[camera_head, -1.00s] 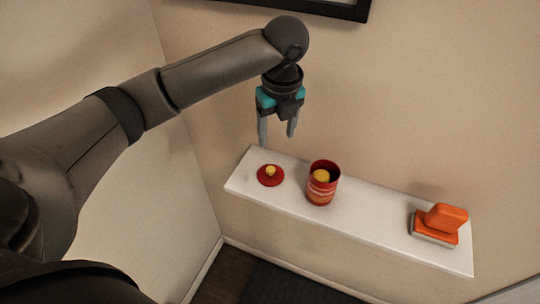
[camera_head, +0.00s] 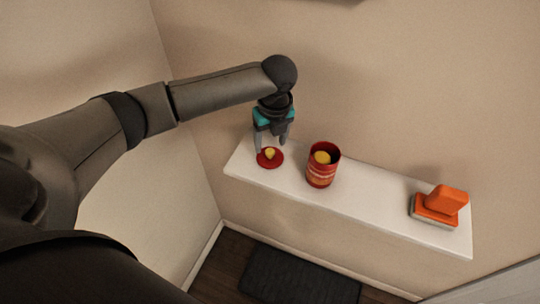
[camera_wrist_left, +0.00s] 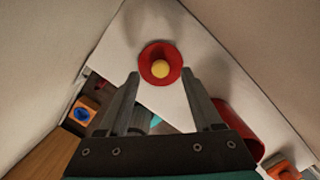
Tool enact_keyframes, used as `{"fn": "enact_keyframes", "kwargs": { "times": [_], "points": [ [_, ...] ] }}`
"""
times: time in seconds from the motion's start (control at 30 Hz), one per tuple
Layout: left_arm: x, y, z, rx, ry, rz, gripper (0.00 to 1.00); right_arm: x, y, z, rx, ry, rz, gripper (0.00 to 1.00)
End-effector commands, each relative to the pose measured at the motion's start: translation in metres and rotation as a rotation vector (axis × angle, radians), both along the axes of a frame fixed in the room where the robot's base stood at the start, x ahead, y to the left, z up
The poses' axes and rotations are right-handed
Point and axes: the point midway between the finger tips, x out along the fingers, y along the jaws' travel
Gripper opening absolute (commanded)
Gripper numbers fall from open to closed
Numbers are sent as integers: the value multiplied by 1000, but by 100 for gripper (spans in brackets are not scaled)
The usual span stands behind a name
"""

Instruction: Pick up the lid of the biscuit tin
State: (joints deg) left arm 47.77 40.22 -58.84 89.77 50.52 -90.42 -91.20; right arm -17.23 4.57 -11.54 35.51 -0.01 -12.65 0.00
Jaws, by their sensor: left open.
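The lid (camera_head: 271,160) is a red disc with a yellow knob, lying flat on the left part of the white shelf. It also shows in the left wrist view (camera_wrist_left: 148,70), ahead of the fingertips. The biscuit tin (camera_head: 321,173) is red, stands upright and open to the right of the lid, and has something yellow inside. In the left wrist view the tin (camera_wrist_left: 240,121) is partly hidden behind the right finger. My left gripper (camera_head: 272,146) points down just above and behind the lid, open and empty. It also shows in the left wrist view (camera_wrist_left: 165,82). My right gripper is out of view.
The narrow white shelf (camera_head: 372,210) runs along the wall. An orange block-like object (camera_head: 438,207) with a grey base stands at its right end. The shelf is clear between the tin and that object. A dark mat (camera_head: 300,275) lies on the floor below.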

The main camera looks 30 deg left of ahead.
Motion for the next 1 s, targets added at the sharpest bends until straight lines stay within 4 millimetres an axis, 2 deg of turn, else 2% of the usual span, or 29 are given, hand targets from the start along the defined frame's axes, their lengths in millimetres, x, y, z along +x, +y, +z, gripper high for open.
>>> {"fn": "enact_keyframes", "kwargs": {
  "times": [0.1, 0.2, 0.47, 1.0],
  "points": [
    [0, 0, -19, 0, 3, 1, 66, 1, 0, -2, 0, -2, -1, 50],
    [1, 1, -28, 1, 1, -1, 66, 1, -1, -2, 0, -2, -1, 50],
    [1, 2, -30, 1, -1, -1, 66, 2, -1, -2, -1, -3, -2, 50],
    [2, 2, -30, 1, -1, 0, 7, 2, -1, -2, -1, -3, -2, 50]
  ]
}}
